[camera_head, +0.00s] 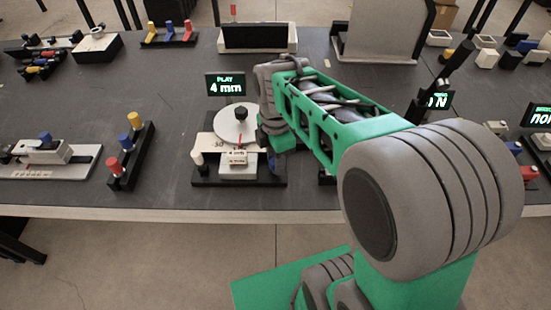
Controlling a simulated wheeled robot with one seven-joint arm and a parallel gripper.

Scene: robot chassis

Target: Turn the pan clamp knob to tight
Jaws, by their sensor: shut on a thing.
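My gripper (271,158) points down at the right side of this device, beside the disc. It is shut on a small part there, which fits the pan clamp knob. The fingers and the green wrist hide most of that part, so its angle cannot be told.
A white-topped peg (198,161) stands at the device's left front. A rack of colored knobs (129,152) and a slide fixture (46,159) are further left. Right of my arm stand a tall black lever (440,82) and more displays. Bare dark tabletop (165,95) lies left of the display.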

